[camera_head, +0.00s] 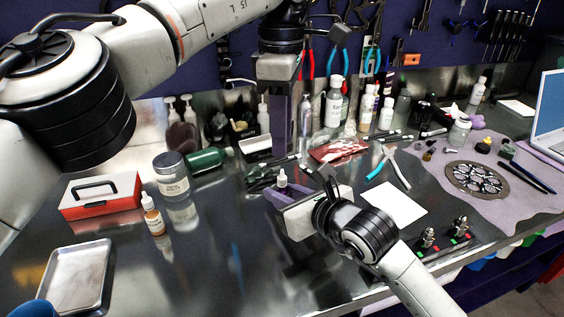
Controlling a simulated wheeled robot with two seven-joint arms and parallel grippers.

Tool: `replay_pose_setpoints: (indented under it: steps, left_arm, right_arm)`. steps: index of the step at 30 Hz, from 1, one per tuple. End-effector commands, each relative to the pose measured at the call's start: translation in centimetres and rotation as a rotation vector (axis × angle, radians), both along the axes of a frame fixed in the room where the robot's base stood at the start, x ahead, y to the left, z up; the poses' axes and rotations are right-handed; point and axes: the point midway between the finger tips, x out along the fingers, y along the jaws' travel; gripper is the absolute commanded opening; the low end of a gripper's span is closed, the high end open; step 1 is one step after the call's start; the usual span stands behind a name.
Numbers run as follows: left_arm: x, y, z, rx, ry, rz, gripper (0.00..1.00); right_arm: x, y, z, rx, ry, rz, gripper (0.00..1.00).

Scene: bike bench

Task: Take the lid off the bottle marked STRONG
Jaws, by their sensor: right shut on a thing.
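A small bottle with a white pointed cap (282,179) stands out from between the purple fingers of my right gripper (280,194). My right gripper is shut on it, low over the middle of the bench, and hides its lower part. My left gripper (284,130) points down above and behind that bottle, apart from it. Its purple fingers show nearly edge-on, so their opening cannot be made out. An amber dropper bottle (153,217) with a white cap stands at the left. I cannot read the word STRONG on any bottle.
A grey-lidded jar (171,178), a red box (101,196) and a metal tray (76,278) are at the left. Several bottles and pliers (388,165) stand or lie behind and right. A white sheet (392,204) lies right of my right gripper. The front middle bench is clear.

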Motion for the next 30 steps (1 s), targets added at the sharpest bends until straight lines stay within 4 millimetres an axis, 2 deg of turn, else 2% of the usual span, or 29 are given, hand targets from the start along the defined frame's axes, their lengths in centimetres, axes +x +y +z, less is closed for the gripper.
replay_pose_setpoints:
  steps: [5, 12, 18, 24, 30]
  left_arm:
    - [0.0, 0.0, 0.0, 0.000, 0.000, -0.318, 0.29]
    - [0.0, 0.0, 0.0, 0.000, 0.000, -0.848, 0.29]
    - [0.0, 0.0, 0.0, 0.000, 0.001, -1.217, 0.29]
    - [0.0, 0.0, 0.0, 0.000, 0.001, -1.417, 0.29]
    - [0.1, 0.1, -1.2, 0.000, 0.002, -1.462, 0.29]
  right_arm:
    - [0.0, 0.0, 0.0, -0.001, 0.001, 0.000, 0.00]
    - [0.0, 0.0, 0.0, -0.001, 0.001, 0.000, 0.00]
    - [0.0, 0.0, 0.0, -0.001, 0.001, 0.000, 0.00]
    - [0.0, 0.0, 0.0, -0.001, 0.001, 0.000, 0.00]
    - [0.0, 0.0, 0.0, -0.001, 0.001, 0.000, 0.00]
